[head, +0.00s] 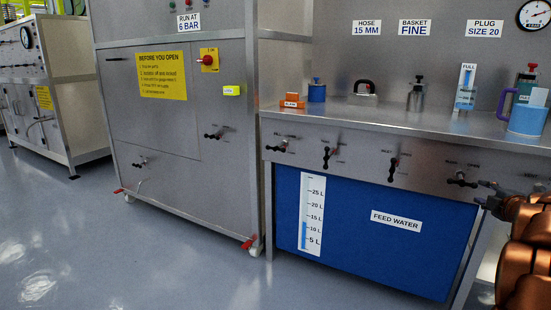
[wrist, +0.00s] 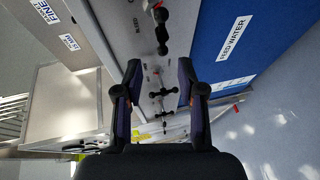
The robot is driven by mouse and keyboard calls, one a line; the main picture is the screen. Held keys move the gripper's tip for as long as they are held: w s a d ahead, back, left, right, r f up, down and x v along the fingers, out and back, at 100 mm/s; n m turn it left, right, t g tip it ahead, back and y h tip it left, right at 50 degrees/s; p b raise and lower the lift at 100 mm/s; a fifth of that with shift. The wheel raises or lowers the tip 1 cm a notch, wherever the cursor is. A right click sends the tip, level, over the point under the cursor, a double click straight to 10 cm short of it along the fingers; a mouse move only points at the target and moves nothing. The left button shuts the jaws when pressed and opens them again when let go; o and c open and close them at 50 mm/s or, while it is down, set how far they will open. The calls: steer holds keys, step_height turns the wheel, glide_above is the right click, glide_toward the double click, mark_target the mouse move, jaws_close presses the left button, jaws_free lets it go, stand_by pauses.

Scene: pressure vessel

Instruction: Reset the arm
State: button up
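My arm (head: 527,245), copper-coloured, comes in from the right edge of the head view. My gripper (head: 485,193) is in front of the bench, close to the rightmost black valve handle (head: 461,180); I cannot tell from the head view whether they touch. In the wrist view my gripper (wrist: 159,65) has its two dark fingers wide apart with nothing held between them. Behind the fingers is the steel panel with several black valve handles, one near the top (wrist: 161,25) and another between the fingers (wrist: 163,92).
The steel bench (head: 340,110) carries an orange block (head: 292,101), a blue weight (head: 317,92), a blue mug (head: 526,120) and other fittings. Below is the blue feed water tank (head: 385,235). A steel cabinet (head: 180,120) stands left. The floor (head: 130,240) in front is clear.

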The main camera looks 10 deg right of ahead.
step_height(320, 180, up, 12)
steer(key=a+f+m+g+h+p, duration=0.1)
steer(key=a+m+g+h+p, duration=0.2)
steer(key=p, duration=0.5)
steer(key=s+a+r+m+g+h+p, duration=0.1)
steer(key=s+a+r+m+g+p, duration=0.2)
steer(key=s+a+r+m+p, duration=0.35)
steer(key=s+a+r+m+g+y+p, duration=0.1)
steer(key=s+a+r+g+y+p, duration=0.1)
steer(key=s+a+p, duration=0.6)
steer(key=s+a+r+m+g+y+p, duration=0.2)
steer(key=s+a+g+p, duration=0.3)
steer(key=s+a, duration=0.8)
steer(key=s+a+r+m+g+y+p, duration=0.1)
steer(key=s+a+r+g+y+p, duration=0.2)
steer(key=s+a+p, duration=0.7)
steer(key=a+g+y+p, duration=0.1)
steer(key=a+p, duration=0.1)
steer(key=a, duration=0.6)
steer(key=shift+s+a+r, duration=0.15)
steer(key=shift+s+a, duration=0.05)
steer(key=shift+s, duration=0.1)
steer(key=shift+o, duration=0.3)
steer(key=shift+m, duration=0.25)
